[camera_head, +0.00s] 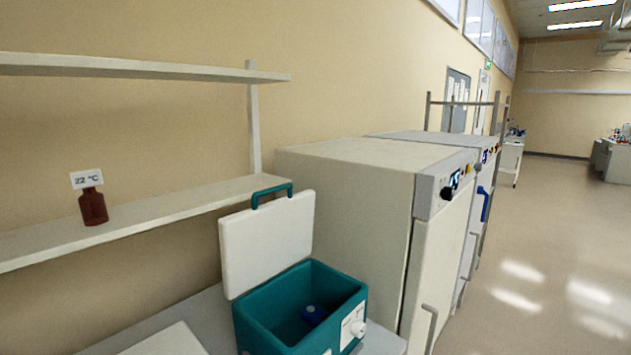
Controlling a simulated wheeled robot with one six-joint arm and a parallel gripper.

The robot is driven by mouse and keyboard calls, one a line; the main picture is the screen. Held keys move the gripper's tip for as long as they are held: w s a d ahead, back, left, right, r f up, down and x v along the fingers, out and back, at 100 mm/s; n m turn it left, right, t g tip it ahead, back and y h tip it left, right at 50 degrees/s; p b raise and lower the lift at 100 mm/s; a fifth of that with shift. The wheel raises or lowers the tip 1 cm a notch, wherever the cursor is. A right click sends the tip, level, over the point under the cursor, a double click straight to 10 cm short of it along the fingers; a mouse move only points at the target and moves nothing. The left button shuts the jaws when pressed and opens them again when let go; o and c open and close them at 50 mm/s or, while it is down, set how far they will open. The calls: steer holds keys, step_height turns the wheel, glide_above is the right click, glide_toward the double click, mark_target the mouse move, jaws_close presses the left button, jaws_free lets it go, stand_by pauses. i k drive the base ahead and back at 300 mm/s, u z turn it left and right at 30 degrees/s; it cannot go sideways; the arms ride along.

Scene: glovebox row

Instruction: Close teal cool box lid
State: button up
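The teal cool box (356,300) stands on a grey bench at the lower middle of the head view. Its white lid (268,241) is open and stands upright along the box's back left side. A teal handle (271,194) sits on the lid's top edge. Inside the box a dark blue round thing (314,314) lies on the floor of the box. The box's front has a white label and a white knob (358,328). My gripper is not in view.
A white cabinet (345,190) stands right behind the box. Shelves (130,222) run along the wall at left, one holding a brown bottle (93,206) with a "22 °C" sign. A white slab (168,341) lies on the bench at lower left. Open floor (520,290) is at right.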

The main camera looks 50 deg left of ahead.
mark_target(258, 243)
steer(key=u, duration=0.05)
steer(key=i, duration=0.95)
steer(key=u, duration=2.4)
